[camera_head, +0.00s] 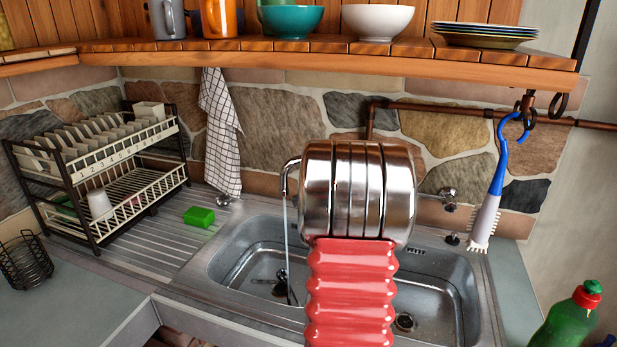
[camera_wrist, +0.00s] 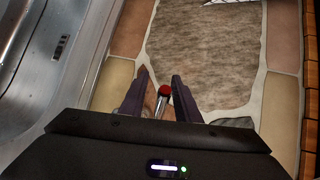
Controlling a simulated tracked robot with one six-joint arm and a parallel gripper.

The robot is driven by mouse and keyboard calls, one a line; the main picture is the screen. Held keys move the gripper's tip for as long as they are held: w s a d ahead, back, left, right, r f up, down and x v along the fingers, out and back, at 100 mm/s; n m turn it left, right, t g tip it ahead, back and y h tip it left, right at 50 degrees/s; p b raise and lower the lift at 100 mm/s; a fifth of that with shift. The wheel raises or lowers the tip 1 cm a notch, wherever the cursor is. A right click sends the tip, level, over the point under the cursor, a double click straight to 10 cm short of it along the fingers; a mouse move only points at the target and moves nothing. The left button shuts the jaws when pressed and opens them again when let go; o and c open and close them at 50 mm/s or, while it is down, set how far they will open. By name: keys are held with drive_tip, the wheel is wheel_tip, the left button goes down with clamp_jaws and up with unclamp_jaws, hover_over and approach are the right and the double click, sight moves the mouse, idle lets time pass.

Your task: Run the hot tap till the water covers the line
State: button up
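A red-topped tap handle (camera_wrist: 164,91) shows in the wrist view, between the two dark fingers of my gripper (camera_wrist: 160,77). The fingers are apart, with a gap on each side of the handle. In the head view my gripper is hidden behind my arm, and I cannot make out the red-topped handle there. The chrome spout (camera_head: 288,166) curves out left of my arm. A thin stream of water (camera_head: 287,235) falls from it into the left basin (camera_head: 243,262). I cannot make out a fill line or a clear water level.
A right basin (camera_head: 437,295) lies partly behind my arm. A chrome knob (camera_head: 449,197) is on the wall at right. A blue-handled brush (camera_head: 490,205) hangs from the shelf (camera_head: 350,57) overhead. A dish rack (camera_head: 100,170) and green sponge (camera_head: 199,217) are at left, a green bottle (camera_head: 566,322) at right.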

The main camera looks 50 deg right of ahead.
drive_tip(key=shift+s+r, duration=0.1)
drive_tip(key=v, duration=1.3)
drive_tip(key=shift+s+a, duration=0.25)
